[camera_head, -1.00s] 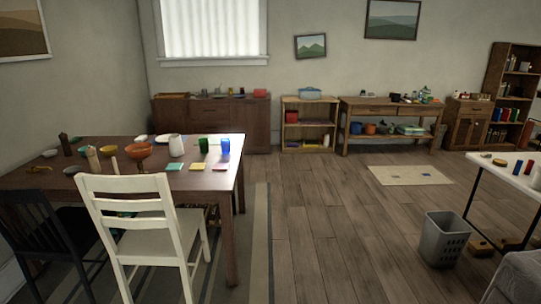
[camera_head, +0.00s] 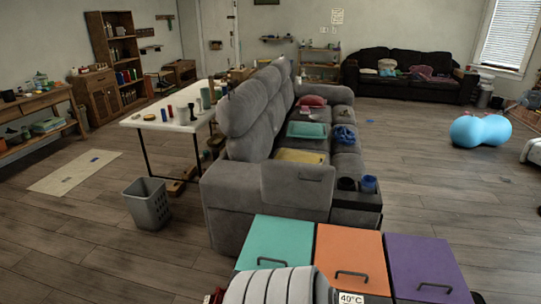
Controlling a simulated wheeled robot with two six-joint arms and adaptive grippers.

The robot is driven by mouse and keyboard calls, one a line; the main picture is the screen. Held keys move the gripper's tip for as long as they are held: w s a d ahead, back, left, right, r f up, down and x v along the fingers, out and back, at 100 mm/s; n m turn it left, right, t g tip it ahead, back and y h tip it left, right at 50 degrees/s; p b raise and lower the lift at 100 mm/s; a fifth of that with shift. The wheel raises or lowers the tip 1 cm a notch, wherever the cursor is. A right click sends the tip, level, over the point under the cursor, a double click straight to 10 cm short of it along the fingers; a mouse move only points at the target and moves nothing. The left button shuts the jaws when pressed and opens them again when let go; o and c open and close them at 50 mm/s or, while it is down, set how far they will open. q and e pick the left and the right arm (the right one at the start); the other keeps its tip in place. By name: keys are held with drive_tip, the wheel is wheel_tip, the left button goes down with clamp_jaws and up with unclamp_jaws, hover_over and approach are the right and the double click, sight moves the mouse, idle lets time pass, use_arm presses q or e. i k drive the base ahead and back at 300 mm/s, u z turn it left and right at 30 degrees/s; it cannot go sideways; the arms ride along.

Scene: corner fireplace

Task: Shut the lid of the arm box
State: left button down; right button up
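A grey sofa (camera_head: 231,207) stands in the middle of the head view. At its near end a grey upholstered panel (camera_head: 298,188) stands upright, with a small dark slot near its top; it looks like a raised lid. To its right is a dark open tray or box (camera_head: 354,218) in the near arm, with a black cup (camera_head: 346,184) and a blue cup (camera_head: 369,184) at its back. I cannot tell for sure how the panel is hinged or what the box holds. Neither of my grippers is in view.
Teal (camera_head: 272,243), orange (camera_head: 349,256) and purple (camera_head: 428,268) handled panels stand in front of the sofa. A ribbed grey object (camera_head: 278,287) is at the bottom edge. A bin (camera_head: 147,204) and white table (camera_head: 174,119) are left.

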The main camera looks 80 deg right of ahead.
sight(285, 184)
drive_tip(key=z, duration=3.75)
drive_tip(key=i, duration=0.35)
